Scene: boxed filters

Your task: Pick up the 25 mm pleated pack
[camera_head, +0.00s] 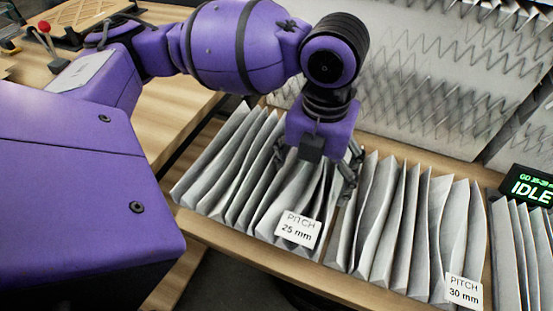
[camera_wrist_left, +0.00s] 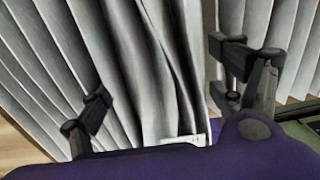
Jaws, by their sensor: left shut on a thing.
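The 25 mm pleated pack (camera_head: 232,170) is a grey, accordion-folded filter standing on a wooden bench, with a white "PITCH 25 mm" tag (camera_head: 298,229) at its front right. My left gripper (camera_head: 316,172) reaches down over the pack's right end. Its fingers straddle several pleats and are shut on them; the right finger is by the gap to the 30 mm pack (camera_head: 400,220). In the left wrist view my left gripper (camera_wrist_left: 160,80) has grey pleats (camera_wrist_left: 150,60) bunched between its fingers. My right gripper is not in view.
The 30 mm pack, tagged "PITCH 30 mm" (camera_head: 463,292), stands close on the right. Another pleated pack (camera_head: 520,250) is at the far right, below a display reading "IDLE" (camera_head: 532,187). A grey panel with zigzag wires (camera_head: 430,100) stands behind. The wooden bench edge (camera_head: 225,241) runs in front.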

